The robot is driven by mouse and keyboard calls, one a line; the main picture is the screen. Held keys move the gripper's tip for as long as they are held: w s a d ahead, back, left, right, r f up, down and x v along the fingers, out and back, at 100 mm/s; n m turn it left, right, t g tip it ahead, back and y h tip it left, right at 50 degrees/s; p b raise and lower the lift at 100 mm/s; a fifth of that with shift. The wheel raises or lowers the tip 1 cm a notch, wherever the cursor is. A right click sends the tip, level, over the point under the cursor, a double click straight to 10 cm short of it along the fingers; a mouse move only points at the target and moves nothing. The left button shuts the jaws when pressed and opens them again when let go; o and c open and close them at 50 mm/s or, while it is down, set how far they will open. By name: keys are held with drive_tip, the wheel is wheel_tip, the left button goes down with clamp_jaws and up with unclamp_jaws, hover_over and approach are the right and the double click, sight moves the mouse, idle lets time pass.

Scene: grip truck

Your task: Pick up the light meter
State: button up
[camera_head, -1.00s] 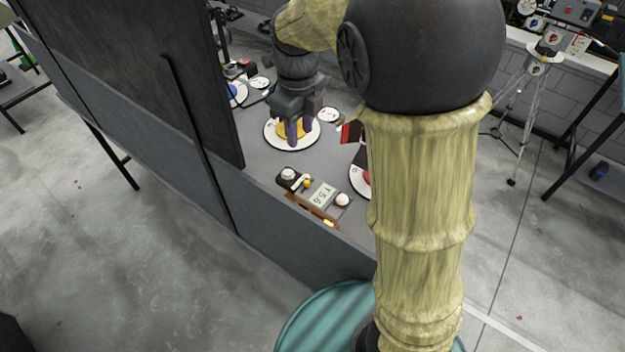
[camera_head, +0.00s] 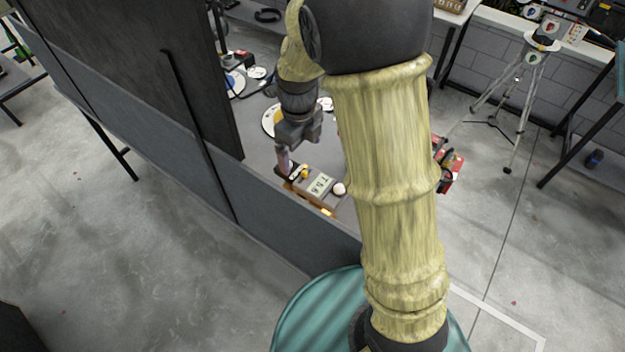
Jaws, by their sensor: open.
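A wooden holder (camera_head: 325,211) lies at the table's near edge. It bears a pale panel reading T5.6 (camera_head: 320,186), a white ball (camera_head: 338,188) at its right end and a small dark device with a white dome (camera_head: 297,172) at its left end. I take the light meter to be one of these pieces, but cannot tell which for sure. My gripper (camera_head: 290,163) points down at the holder's left end, its fingers open close to the dark device. I cannot tell whether they touch it. My arm hides much of the table's right part.
A tall dark panel (camera_head: 180,70) stands along the table's left side. A round white plate (camera_head: 268,120) is partly hidden behind my gripper. Several small items lie farther back. A tripod (camera_head: 515,100) stands on the floor at right.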

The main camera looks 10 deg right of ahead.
sight(302, 174)
wheel_tip(302, 174, down, 3)
drive_tip(key=shift+r+p, duration=0.15)
drive_tip(key=shift+p, duration=0.15)
drive_tip(key=shift+w+f, duration=0.1)
drive_tip(key=shift+f, duration=0.35)
drive_tip(key=shift+d+f+p, duration=0.15)
drive_tip(key=shift+f+p, duration=0.3)
drive_tip(key=shift+s+f+p, duration=0.15)
drive_tip(key=shift+f+p, duration=0.3)
drive_tip(key=shift+f, duration=0.65)
drive_tip(key=shift+s+f+p, duration=0.1)
drive_tip(key=shift+f+p, duration=0.3)
drive_tip(key=shift+f, duration=0.65)
drive_tip(key=shift+w, duration=0.1)
drive_tip(key=c, duration=1.4)
drive_tip(key=shift+r, duration=0.1)
wheel_tip(302, 174, up, 10)
drive_tip(key=b, duration=0.3)
